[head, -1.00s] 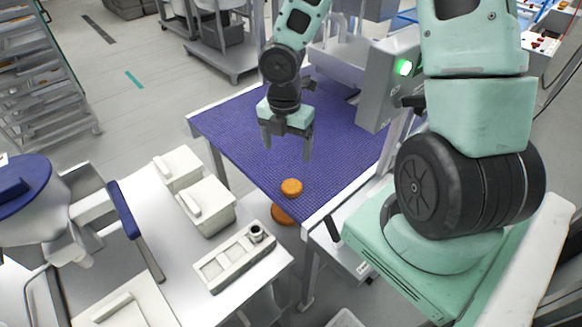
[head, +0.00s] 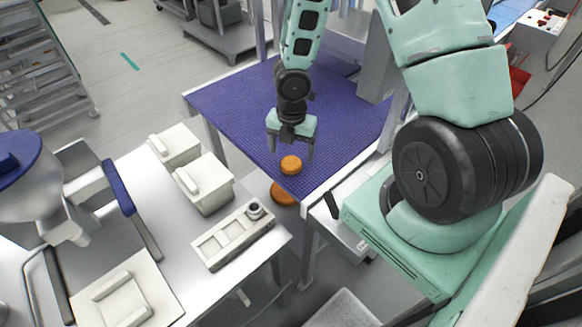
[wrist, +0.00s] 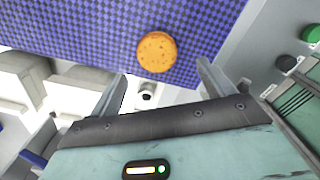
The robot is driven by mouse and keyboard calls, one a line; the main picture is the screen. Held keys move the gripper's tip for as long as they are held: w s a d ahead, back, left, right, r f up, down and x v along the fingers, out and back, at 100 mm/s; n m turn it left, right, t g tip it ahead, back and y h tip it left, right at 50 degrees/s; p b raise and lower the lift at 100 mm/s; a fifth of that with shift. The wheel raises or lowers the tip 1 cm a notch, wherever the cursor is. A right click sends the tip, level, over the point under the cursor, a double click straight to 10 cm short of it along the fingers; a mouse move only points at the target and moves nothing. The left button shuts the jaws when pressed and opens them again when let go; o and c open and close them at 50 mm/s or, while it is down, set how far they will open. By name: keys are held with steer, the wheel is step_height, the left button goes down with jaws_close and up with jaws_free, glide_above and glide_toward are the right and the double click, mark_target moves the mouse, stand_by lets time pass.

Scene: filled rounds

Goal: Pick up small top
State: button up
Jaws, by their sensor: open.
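The small top (head: 290,165) is an orange, round, bun-like disc near the front corner of the blue-purple checked mat (head: 235,105). My gripper (head: 290,152) is open and empty, just behind and above the small top in the head view. In the wrist view the small top (wrist: 157,52) lies on the mat (wrist: 100,25), beyond the open fingers (wrist: 160,85) and roughly centred between them. I see nothing between the fingers and the top.
A larger, darker orange disc (head: 284,193) shows at the mat's front edge; its support is unclear. A white table with pale boxes (head: 204,188) and a compartment tray (head: 233,237) stands at front left. A grey machine (head: 375,75) stands behind right. The mat's left part is clear.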

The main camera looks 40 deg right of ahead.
mark_target(291, 162)
steer(key=f, duration=0.1)
steer(key=f+b, duration=0.1)
steer(key=f, duration=0.1)
steer(key=f+b, duration=0.1)
steer(key=f, duration=0.1)
steer(key=shift+w+d, duration=0.2)
steer(key=shift+w, duration=0.15)
steer(key=c, duration=0.8)
